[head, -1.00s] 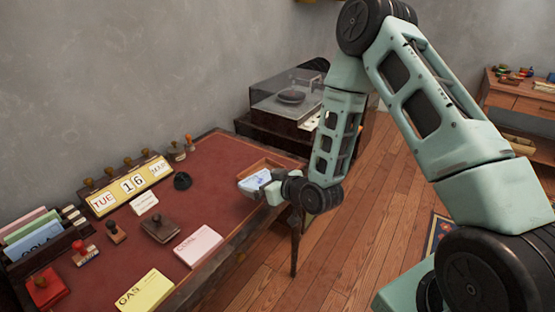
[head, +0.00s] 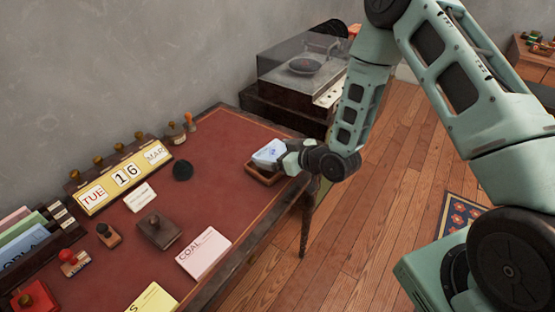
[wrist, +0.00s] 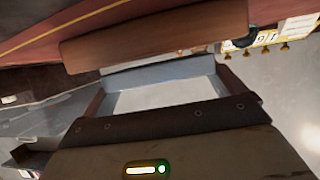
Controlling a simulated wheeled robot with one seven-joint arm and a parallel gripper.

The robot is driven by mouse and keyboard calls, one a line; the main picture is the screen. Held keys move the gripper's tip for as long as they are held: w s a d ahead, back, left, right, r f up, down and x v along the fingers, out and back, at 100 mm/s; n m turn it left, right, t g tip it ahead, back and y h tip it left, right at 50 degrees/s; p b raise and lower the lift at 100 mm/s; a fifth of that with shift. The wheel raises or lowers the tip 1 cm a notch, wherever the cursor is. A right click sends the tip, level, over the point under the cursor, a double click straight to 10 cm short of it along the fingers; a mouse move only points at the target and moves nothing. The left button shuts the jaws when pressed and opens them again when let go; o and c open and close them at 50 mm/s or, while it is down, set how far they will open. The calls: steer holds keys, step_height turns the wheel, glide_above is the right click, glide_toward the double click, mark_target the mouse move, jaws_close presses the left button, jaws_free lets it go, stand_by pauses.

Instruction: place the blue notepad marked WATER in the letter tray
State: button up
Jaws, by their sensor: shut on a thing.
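The blue notepad (head: 268,152) is a pale blue slab with faint marks on its face; I cannot read the word. My gripper (head: 284,154) is shut on its right side and holds it tilted over the letter tray. The letter tray (head: 262,177) is a small brown wooden tray at the desk's right end, partly covered by the pad and gripper. In the head view I cannot tell whether the pad touches the tray. The wrist view shows a pale blue-grey surface (wrist: 160,72) close up, framed by brown parts.
The red-topped desk (head: 225,145) also holds a pink COAL pad (head: 204,252), a yellow pad (head: 153,300), a dark stamp block (head: 158,231), a date display (head: 120,178) and a black round object (head: 183,170). A record player (head: 305,68) stands behind the tray.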

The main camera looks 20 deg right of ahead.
steer(key=shift+f, duration=1.4)
steer(key=shift+f, duration=0.2)
steer(key=o, duration=0.6)
steer(key=shift+o, duration=0.2)
